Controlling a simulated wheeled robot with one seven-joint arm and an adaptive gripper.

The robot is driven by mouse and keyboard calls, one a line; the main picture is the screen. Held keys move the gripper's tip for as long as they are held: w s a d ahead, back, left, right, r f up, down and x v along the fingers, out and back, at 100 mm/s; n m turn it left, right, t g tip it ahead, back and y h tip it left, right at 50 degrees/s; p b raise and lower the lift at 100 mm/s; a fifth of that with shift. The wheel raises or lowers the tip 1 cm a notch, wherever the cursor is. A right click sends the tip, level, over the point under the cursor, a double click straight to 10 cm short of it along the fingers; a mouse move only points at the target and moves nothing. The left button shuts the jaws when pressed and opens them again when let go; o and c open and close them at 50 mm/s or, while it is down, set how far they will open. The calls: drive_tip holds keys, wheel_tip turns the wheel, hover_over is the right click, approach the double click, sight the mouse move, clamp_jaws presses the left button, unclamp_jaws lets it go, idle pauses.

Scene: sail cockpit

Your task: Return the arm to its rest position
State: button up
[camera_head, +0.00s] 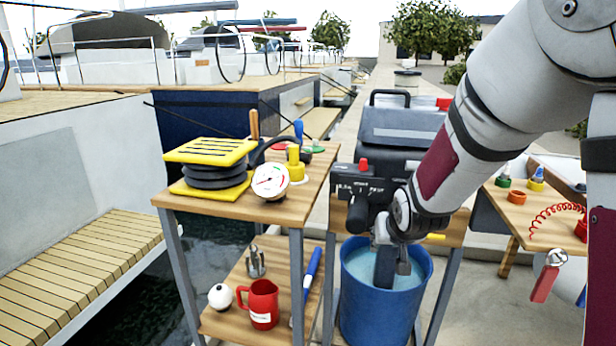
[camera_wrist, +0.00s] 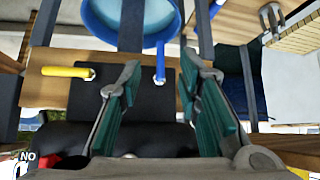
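My arm (camera_head: 450,150) reaches down from the upper right in the head view. My gripper (camera_head: 392,270) hangs in front of the open mouth of a blue bucket (camera_head: 375,318) holding light blue water. Whether it dips inside the rim is hard to tell from the head view. In the wrist view my gripper (camera_wrist: 162,75) shows two fingers with green pads spread apart, with nothing between them. The bucket (camera_wrist: 94,32) also shows there, beyond the fingertips.
A grey and black outboard motor (camera_head: 400,125) stands right behind my gripper. At left, a two-tier wooden table (camera_head: 235,208) carries a yellow-plated pump (camera_head: 210,152), a gauge (camera_head: 270,181) and a red mug (camera_head: 262,305). Another table (camera_head: 530,222) stands at right.

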drive_tip(key=s+a+r+g, duration=0.1)
drive_tip(key=s+r+g, duration=0.2)
drive_tip(key=s, duration=1.1)
drive_tip(key=s+a+r+g+y, duration=0.1)
drive_tip(key=s+r+g, duration=0.15)
drive_tip(key=s, duration=1.15)
drive_tip(key=s+a+r+g, duration=0.1)
drive_tip(key=s+r+g, duration=0.2)
drive_tip(key=s, duration=1.1)
wheel_tip(320, 180, up, 35)
drive_tip(key=n+t+p, duration=0.1)
drive_tip(key=t+p, duration=0.3)
drive_tip(key=p, duration=2.9)
drive_tip(key=shift+d+r, duration=0.2)
drive_tip(key=shift+d, duration=0.1)
